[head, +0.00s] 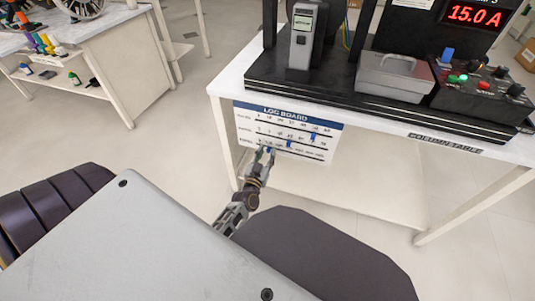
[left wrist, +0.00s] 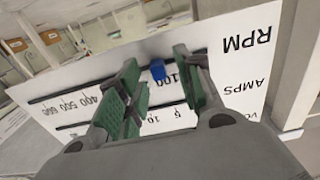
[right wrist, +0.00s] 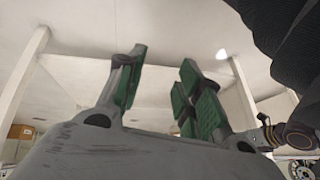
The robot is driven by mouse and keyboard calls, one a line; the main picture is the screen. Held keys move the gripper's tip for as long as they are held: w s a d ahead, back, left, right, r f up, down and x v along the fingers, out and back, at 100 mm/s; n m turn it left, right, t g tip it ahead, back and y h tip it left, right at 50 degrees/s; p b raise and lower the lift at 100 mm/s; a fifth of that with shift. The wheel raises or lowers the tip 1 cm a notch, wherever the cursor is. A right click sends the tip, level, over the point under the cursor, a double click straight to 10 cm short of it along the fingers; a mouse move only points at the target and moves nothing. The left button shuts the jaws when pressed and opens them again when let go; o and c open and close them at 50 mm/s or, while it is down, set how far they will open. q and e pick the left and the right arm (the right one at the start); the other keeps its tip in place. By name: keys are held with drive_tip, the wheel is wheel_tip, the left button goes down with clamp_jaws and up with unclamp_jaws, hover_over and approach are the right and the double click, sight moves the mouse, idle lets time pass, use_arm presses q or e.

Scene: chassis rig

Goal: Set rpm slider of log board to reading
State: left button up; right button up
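The white log board (head: 240,128) hangs on the front of the table in the head view; it has three slider rows. In the left wrist view the board (left wrist: 228,72) shows the RPM row with a blue slider (left wrist: 158,70) near the 100 mark. My left gripper (head: 263,154) is at the lowest row; in its wrist view the open fingers (left wrist: 158,62) stand either side of the slider, and contact cannot be told. My right gripper (right wrist: 163,62) is open and empty below a pale surface. It is not seen in the head view.
Above the board, the table carries a handheld meter (head: 304,38) with an unreadable green screen, a grey bin (head: 393,77), a control box (head: 478,90) and a red display (head: 474,15) reading 15.0 A. A lower shelf (head: 370,197) lies below. Another bench (head: 115,65) stands left.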

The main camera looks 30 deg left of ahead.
use_arm(q)
drive_tip(key=shift+w+a, duration=0.15)
drive_tip(key=shift+w, duration=0.45)
drive_tip(key=shift+c, duration=0.2)
clamp_jaws()
